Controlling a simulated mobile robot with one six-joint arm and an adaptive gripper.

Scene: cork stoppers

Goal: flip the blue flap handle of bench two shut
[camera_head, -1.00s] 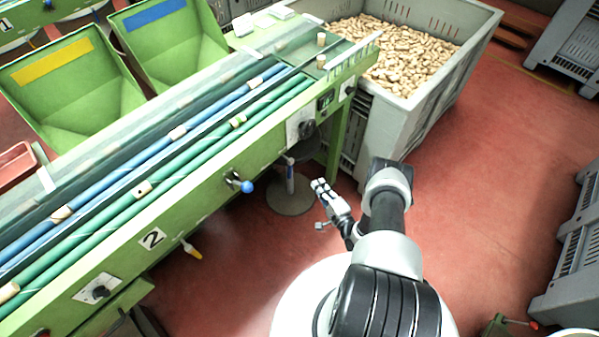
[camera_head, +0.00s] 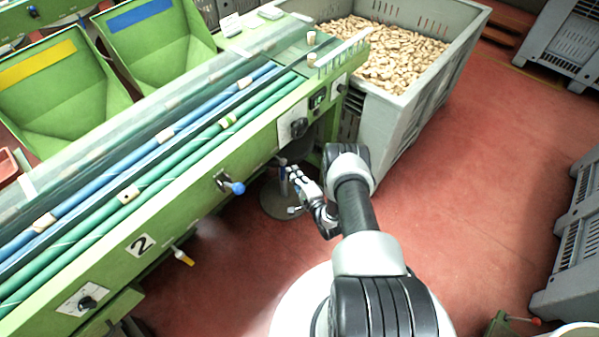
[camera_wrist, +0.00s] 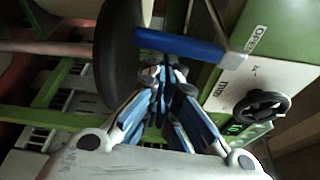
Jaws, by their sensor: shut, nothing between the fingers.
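Bench two is the green bench (camera_head: 190,200) with a "2" plate (camera_head: 140,245) on its front. Its blue flap handle (camera_head: 237,188) sticks out from the front on a metal mount, pointing to the right. In the wrist view, a blue bar on a metal arm, likely this handle (camera_wrist: 180,45), lies beside a plate marked "OPEN". My gripper (camera_head: 292,174) is shut and empty, right of the handle in the head view, near the bench front. In the wrist view my fingertips (camera_wrist: 165,76) are just below the blue bar; I cannot tell whether they touch.
A stool (camera_head: 280,200) stands partly under the bench, behind my gripper; its dark seat (camera_wrist: 118,50) shows in the wrist view. A yellow-tipped handle (camera_head: 182,257) hangs lower left. A grey crate of corks (camera_head: 420,100) stands beyond. Red floor (camera_head: 460,215) is clear at right.

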